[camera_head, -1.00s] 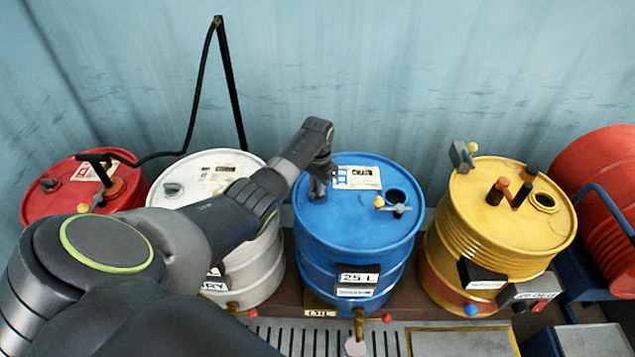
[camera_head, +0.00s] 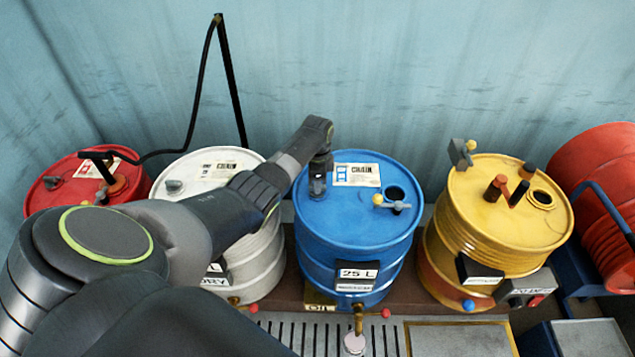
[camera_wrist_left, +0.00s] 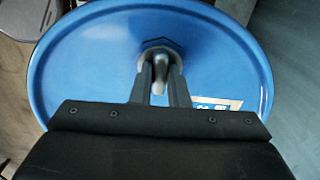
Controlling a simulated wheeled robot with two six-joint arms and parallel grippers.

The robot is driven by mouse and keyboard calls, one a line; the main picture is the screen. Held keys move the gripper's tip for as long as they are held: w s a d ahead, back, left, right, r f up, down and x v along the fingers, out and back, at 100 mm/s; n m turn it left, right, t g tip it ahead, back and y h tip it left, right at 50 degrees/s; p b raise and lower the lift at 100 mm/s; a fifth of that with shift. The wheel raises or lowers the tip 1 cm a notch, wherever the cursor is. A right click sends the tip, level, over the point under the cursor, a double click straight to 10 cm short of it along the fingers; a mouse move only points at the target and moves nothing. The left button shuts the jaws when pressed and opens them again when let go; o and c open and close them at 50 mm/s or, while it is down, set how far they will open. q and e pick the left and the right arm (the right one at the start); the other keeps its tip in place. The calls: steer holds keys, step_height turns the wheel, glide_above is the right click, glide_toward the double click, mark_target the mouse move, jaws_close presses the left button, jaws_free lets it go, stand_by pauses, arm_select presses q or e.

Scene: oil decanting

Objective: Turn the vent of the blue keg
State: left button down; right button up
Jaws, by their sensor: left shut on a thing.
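The blue keg (camera_head: 350,222) stands upright in the middle of the row in the head view. Its top also fills much of the left wrist view (camera_wrist_left: 90,70). My left gripper (camera_head: 317,192) points down at the left part of the keg's top. In the left wrist view the two fingers (camera_wrist_left: 160,80) are shut on the grey vent (camera_wrist_left: 159,58), one finger on each side of its handle. In the head view the gripper hides the vent. My right gripper is not in view.
A yellow-knobbed tap (camera_head: 390,202) and an open hole sit at the right of the blue lid. A white keg (camera_head: 255,268) and a red keg (camera_head: 60,190) stand left, a yellow keg (camera_head: 490,225) right. A slotted grate (camera_head: 325,335) lies in front.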

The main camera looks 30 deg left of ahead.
arm_select(q)
steer(key=shift+w+r+m, duration=0.15)
steer(key=shift+m, duration=0.25)
steer(key=c, duration=1.4)
jaws_free()
step_height(320, 180, up, 17)
steer(key=b, duration=0.1)
steer(key=shift+r+b, duration=0.15)
steer(key=shift+b, duration=0.2)
